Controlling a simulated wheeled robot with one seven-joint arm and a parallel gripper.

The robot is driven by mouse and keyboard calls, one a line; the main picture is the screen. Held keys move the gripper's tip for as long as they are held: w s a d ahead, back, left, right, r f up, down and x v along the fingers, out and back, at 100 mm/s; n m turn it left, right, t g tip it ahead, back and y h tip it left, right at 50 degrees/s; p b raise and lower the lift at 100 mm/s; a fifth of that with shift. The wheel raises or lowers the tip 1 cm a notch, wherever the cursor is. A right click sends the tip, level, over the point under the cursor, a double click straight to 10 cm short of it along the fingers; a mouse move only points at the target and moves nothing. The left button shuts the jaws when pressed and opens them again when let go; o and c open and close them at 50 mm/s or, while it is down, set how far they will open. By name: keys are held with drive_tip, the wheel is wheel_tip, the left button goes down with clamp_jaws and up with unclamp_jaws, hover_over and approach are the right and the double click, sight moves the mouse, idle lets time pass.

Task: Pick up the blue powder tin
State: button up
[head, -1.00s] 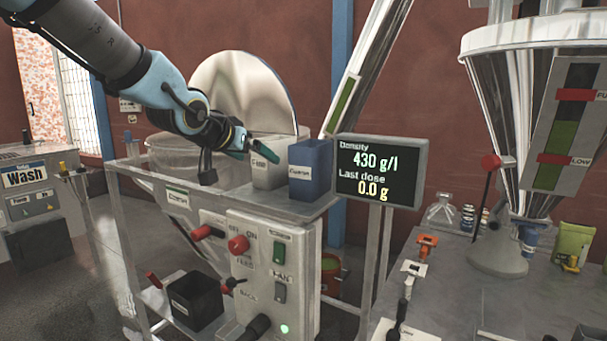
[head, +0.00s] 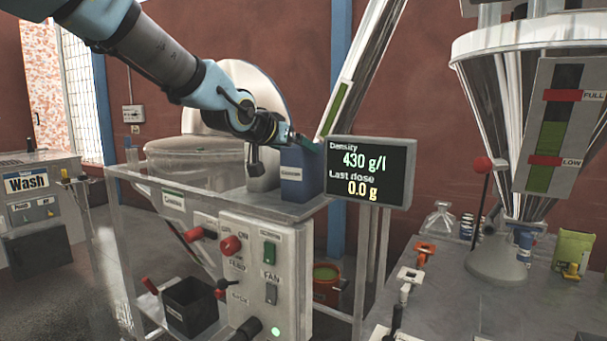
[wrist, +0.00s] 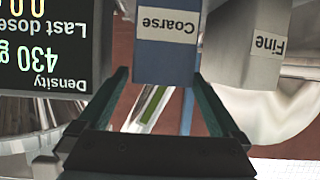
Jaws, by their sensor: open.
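The blue powder tin (head: 301,176), labelled Coarse, stands upright on the right end of the machine's top shelf, beside a grey tin (head: 262,172). My gripper (head: 306,143) is at the blue tin's top edge in the head view. In the wrist view, which is upside down, my gripper (wrist: 158,76) is open, and the lower part of the blue tin (wrist: 168,62) in the picture lies between the finger directions. I cannot tell whether a finger touches it. The grey tin labelled Fine (wrist: 250,45) is just outside the right-hand finger.
The density display (head: 370,172) stands close to the right of the blue tin and shows large in the wrist view (wrist: 45,45). A slanted tube (head: 350,80) rises behind. A clear drum (head: 195,160) is at left. A table (head: 480,305) with a metal hopper is at right.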

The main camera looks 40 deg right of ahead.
drive_tip(key=shift+p+x, duration=0.45)
drive_tip(key=shift+x, duration=2.1)
drive_tip(key=shift+w+r, duration=0.1)
drive_tip(key=c, duration=1.6)
